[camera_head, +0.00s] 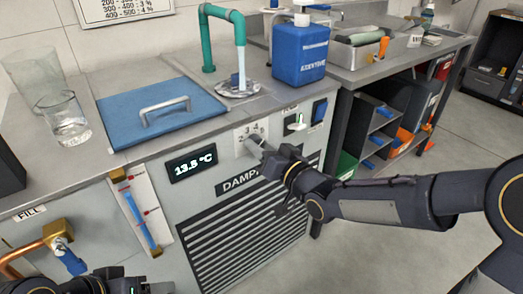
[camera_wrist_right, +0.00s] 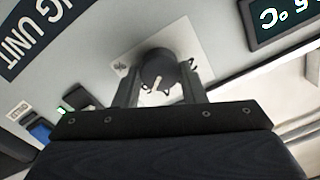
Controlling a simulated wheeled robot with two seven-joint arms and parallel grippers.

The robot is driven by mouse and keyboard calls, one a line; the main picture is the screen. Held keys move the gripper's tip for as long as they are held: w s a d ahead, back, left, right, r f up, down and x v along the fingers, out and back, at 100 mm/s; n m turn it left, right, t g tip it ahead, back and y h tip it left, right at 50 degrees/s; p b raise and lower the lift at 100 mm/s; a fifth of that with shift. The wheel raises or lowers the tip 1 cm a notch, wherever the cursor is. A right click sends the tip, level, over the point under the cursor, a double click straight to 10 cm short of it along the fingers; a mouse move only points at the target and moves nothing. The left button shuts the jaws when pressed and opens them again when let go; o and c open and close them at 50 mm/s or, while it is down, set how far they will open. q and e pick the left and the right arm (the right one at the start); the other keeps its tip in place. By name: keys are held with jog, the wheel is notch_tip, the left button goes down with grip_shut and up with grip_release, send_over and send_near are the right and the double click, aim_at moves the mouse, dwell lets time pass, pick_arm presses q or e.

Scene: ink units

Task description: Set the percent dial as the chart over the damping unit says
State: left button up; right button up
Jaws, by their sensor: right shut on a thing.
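The damping unit (camera_head: 245,215) is a grey cabinet with a louvred front. Its dial plate (camera_head: 243,133) carries small numbers, partly hidden by my right gripper (camera_head: 268,155). In the right wrist view the dark round dial knob (camera_wrist_right: 157,68) with a pale pointer mark sits between the two fingers of my right gripper (camera_wrist_right: 160,88), which is shut on it. I cannot read which number the pointer faces. The chart (camera_head: 125,9) on the wall is cut off at the top; its lower rows show number ranges. My left gripper (camera_head: 135,287) shows only partly at the bottom edge.
A display (camera_head: 192,163) reads 13.5 °C. A blue switch (camera_head: 319,111) and a small green-lit control (camera_head: 296,123) are right of the dial. A blue lid (camera_head: 160,112), glass beaker (camera_head: 65,120), green tap (camera_head: 208,40) and blue bottle (camera_head: 300,55) stand on top.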

jog(key=shift+a+n+b, duration=0.1)
jog(key=shift+n+b, duration=2.7)
jog(key=shift+n, duration=0.4)
jog(key=o, duration=1)
jog(key=p+v, duration=0.1)
jog(key=v, duration=0.7)
jog(key=shift+r+p, duration=0.1)
jog(key=shift+p, duration=0.3)
